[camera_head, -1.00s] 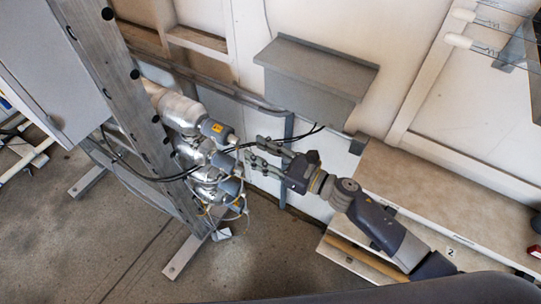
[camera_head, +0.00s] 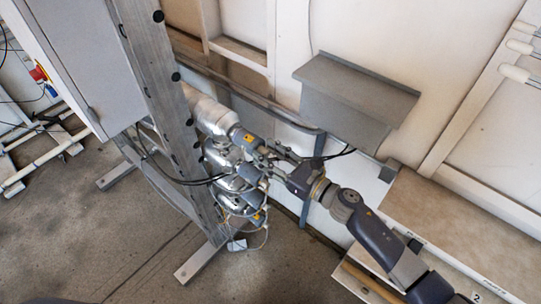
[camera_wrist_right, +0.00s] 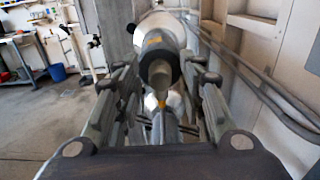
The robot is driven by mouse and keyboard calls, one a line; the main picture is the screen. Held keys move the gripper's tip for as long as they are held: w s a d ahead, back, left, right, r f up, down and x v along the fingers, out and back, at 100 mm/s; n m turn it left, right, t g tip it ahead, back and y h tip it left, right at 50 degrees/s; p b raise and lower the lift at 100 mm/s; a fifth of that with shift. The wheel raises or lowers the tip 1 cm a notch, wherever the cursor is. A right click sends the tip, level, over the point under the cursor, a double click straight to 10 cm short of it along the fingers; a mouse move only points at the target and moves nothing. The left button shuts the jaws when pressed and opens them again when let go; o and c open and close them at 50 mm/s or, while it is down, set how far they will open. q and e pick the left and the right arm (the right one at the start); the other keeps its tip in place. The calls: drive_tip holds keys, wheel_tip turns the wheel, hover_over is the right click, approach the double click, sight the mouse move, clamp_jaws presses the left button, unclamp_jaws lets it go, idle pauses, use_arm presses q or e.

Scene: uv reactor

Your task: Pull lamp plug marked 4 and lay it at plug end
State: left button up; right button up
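Several silver reactor lamps with grey plug ends stand in a column on the metal rack. The top lamp's grey plug end (camera_head: 243,138) carries a yellow label; I cannot read any number. A lower grey plug (camera_head: 250,175) is partly behind my fingers. My right gripper (camera_head: 263,158) is at these plug ends. In the right wrist view its two fingers (camera_wrist_right: 160,85) stand apart, one on each side of a round grey plug end (camera_wrist_right: 160,72), with a silver lamp body behind it. I cannot tell if they touch it. My left gripper is not in view.
The metal rack post (camera_head: 165,110) stands left of the lamps, with a grey cabinet (camera_head: 75,50) beyond. Black cables and thin white wires hang around the plugs. A grey sloped box (camera_head: 350,105) is on the wall. A bench (camera_head: 450,225) is at the right.

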sight(268, 155)
clamp_jaws()
drive_tip(key=shift+d, duration=0.1)
drive_tip(key=shift+v, duration=2.6)
